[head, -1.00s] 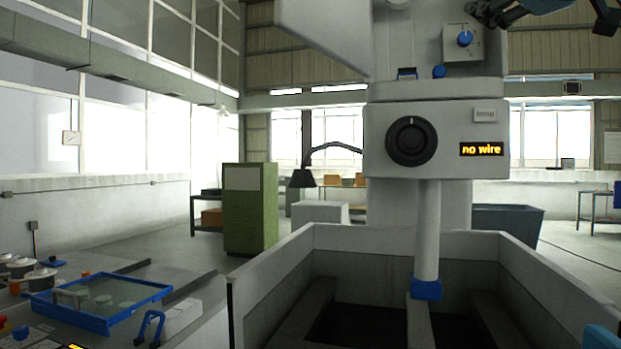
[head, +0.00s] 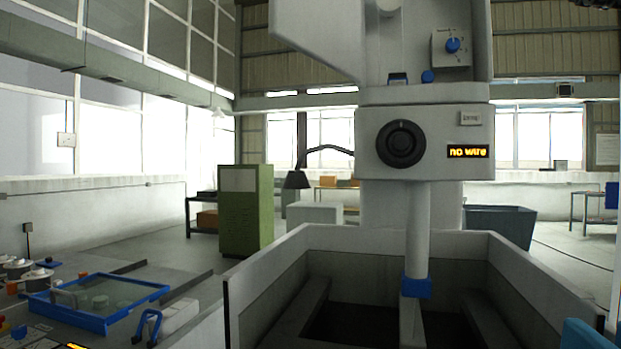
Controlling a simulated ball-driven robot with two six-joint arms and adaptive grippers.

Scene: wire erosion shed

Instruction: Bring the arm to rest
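Only a small dark piece of my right gripper (head: 598,3) shows at the top right edge of the head view. Most of it is cut off, so I cannot tell whether it is open or shut, and nothing held shows. It is high up, to the right of the machine head and apart from it in the picture. My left gripper is not in view.
The wire erosion machine (head: 432,140) stands ahead, its display (head: 468,151) reading "no wire". Its open tank (head: 250,290) fills the lower middle. A blue-framed tray (head: 95,323) lies on the left bench. A green cabinet (head: 246,225) and dark blue bin (head: 500,226) stand behind.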

